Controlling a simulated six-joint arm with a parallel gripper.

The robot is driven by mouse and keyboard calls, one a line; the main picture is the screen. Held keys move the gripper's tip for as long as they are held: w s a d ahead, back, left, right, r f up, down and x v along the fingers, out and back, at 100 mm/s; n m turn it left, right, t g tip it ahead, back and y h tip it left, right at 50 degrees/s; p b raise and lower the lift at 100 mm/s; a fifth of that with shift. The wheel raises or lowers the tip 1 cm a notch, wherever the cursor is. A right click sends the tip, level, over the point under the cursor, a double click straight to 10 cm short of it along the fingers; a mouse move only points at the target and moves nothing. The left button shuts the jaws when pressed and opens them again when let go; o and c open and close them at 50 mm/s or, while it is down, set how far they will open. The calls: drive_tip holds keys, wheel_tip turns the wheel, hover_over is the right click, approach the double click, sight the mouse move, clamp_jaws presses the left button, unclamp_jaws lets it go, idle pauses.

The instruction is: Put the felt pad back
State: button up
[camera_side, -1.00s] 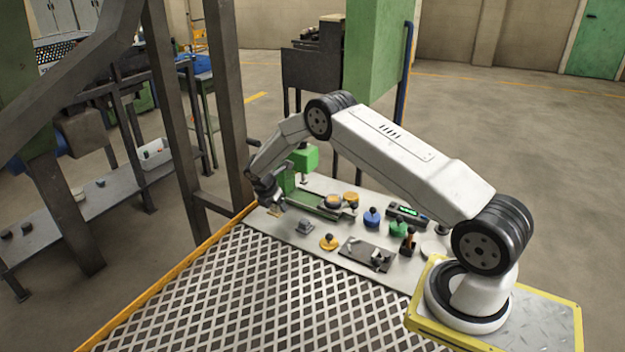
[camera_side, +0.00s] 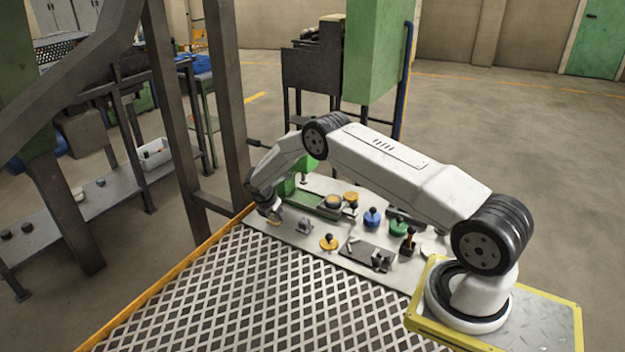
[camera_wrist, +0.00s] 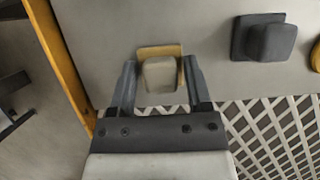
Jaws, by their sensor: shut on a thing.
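The felt pad (camera_wrist: 159,76) appears to be the pale beige block in the wrist view. My gripper (camera_wrist: 160,70) is shut on it, with one finger on its left side and one on its right. A flat tan-yellow square (camera_wrist: 158,51) shows just beyond and around the block. I cannot tell if the pad touches the square or is a little above it. In the side view my gripper (camera_side: 270,212) points down at the far left end of the grey plate (camera_side: 255,222), and the pad is mostly hidden there.
A dark grey block (camera_wrist: 262,37) stands to the right of the pad, near my gripper. Further right are a yellow knob (camera_side: 329,242), a blue knob (camera_side: 372,217) and a green knob (camera_side: 398,228). A yellow rail (camera_wrist: 57,48) edges the plate on the left.

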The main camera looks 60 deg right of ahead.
drive_tip(key=shift+f, duration=0.15)
drive_tip(key=o, duration=1.1)
drive_tip(key=shift+r, duration=0.2)
drive_tip(key=v, duration=1.2)
